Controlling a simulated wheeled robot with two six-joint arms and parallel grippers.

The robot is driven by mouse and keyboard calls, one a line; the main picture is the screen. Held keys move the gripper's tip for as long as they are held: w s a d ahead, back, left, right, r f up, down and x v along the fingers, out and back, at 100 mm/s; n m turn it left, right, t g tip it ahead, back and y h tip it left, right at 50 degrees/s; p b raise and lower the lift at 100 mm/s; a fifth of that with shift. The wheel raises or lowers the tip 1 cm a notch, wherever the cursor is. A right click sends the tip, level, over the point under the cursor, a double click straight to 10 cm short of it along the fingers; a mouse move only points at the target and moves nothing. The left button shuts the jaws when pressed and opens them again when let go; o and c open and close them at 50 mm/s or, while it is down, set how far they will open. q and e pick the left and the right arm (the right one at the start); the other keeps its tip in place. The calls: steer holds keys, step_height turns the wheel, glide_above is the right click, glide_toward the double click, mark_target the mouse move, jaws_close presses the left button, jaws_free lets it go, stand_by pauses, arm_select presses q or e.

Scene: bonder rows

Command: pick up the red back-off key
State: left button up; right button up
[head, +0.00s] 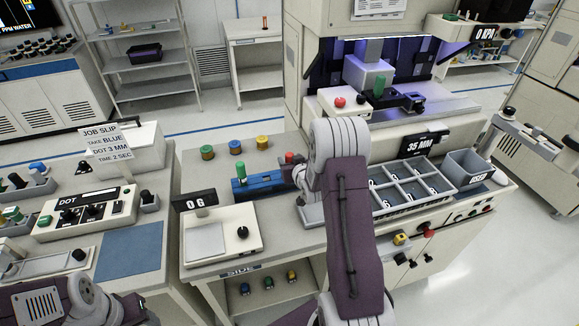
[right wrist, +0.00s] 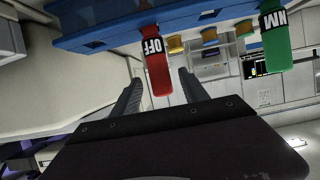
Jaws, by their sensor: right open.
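The red back-off key (head: 289,158) stands upright in the right part of a blue rack (head: 262,188). In the right wrist view the red key (right wrist: 157,68), marked OFF, shows upside down below the blue rack (right wrist: 130,28). My right gripper (right wrist: 161,78) is open, with one finger on each side of the red key in that view; I cannot tell whether they touch it. In the head view my right gripper (head: 299,176) is at the rack's right end, partly hidden by its wrist. A green key (head: 240,171) stands in the same rack. My left gripper is out of view.
A sectioned grey tray (head: 408,205) lies right of my right arm. A bonding machine (head: 372,72) stands behind.

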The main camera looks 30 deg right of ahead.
steer(key=p+x, duration=0.1)
steer(key=x, duration=0.3)
steer(key=shift+w, duration=0.45)
steer(key=shift+s+r, duration=0.1)
steer(key=shift+s, duration=0.05)
steer(key=c, duration=0.4)
jaws_close()
steer(key=shift+r, duration=0.1)
step_height(320, 180, up, 10)
steer(key=shift+c, duration=2.1)
jaws_free()
jaws_close()
